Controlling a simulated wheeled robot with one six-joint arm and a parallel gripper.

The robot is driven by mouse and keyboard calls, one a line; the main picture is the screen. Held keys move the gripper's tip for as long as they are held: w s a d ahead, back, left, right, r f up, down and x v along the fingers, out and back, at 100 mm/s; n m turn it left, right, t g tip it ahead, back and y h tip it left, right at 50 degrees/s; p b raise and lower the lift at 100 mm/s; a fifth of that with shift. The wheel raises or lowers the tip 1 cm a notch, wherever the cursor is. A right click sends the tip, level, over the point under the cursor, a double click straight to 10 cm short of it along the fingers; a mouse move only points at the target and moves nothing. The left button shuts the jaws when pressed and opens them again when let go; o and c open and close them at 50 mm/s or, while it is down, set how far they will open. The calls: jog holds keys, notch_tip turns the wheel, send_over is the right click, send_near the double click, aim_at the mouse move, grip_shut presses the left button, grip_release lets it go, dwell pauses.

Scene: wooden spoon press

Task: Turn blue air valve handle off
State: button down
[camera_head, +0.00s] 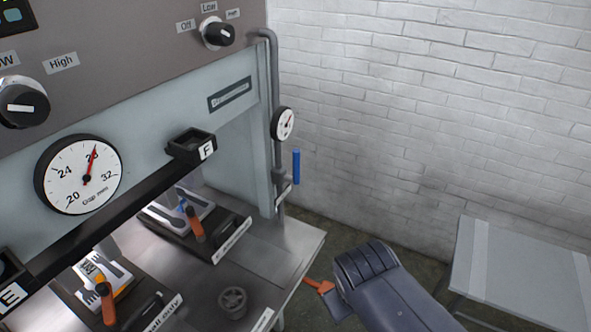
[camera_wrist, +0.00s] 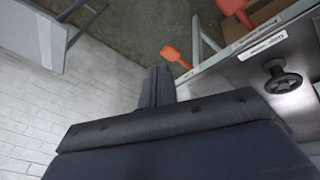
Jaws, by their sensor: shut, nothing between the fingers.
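The blue air valve handle (camera_head: 296,166) stands upright beside the grey vertical pipe (camera_head: 275,75), at the right side of the press. It sits just below a small round gauge (camera_head: 284,123). My gripper (camera_head: 365,263) is at the lower middle of the head view, below and to the right of the handle and clearly apart from it. In the wrist view my gripper (camera_wrist: 155,88) shows as a dark, narrow shape with its fingers shut and nothing held. The blue handle does not show in the wrist view.
The metal press table (camera_head: 262,262) has a black handwheel (camera_head: 232,300) near its front edge. Orange handles (camera_wrist: 236,8) show by the table in the wrist view. A grey side table (camera_head: 520,275) stands at right. A white brick wall (camera_head: 430,110) is behind.

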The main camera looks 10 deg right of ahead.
jog(key=w+a+r+n+t+h, duration=0.2)
jog(key=w+a+r+n+t, duration=0.1)
jog(key=n, duration=0.6)
jog(key=w+a+r+n+t+h, duration=0.1)
jog(key=w+a+r+n+t, duration=0.2)
jog(key=w+a+r+n, duration=0.2)
jog(key=w+a+r+n+t+h+b, duration=0.1)
jog(key=w+a+r+n+t+h, duration=0.1)
jog(key=w+n, duration=0.6)
notch_tip(320, 180, up, 2)
jog(key=a+n+t, duration=0.1)
jog(key=a+n, duration=0.1)
jog(key=n, duration=0.3)
jog(key=shift+w+a+h, duration=0.3)
jog(key=shift+w+a, duration=0.05)
jog(key=shift+r, duration=0.1)
jog(key=p, duration=0.2)
send_near(296, 166)
jog(key=x, duration=0.6)
jog(key=shift+w+d, duration=0.1)
jog(key=shift+w, duration=0.1)
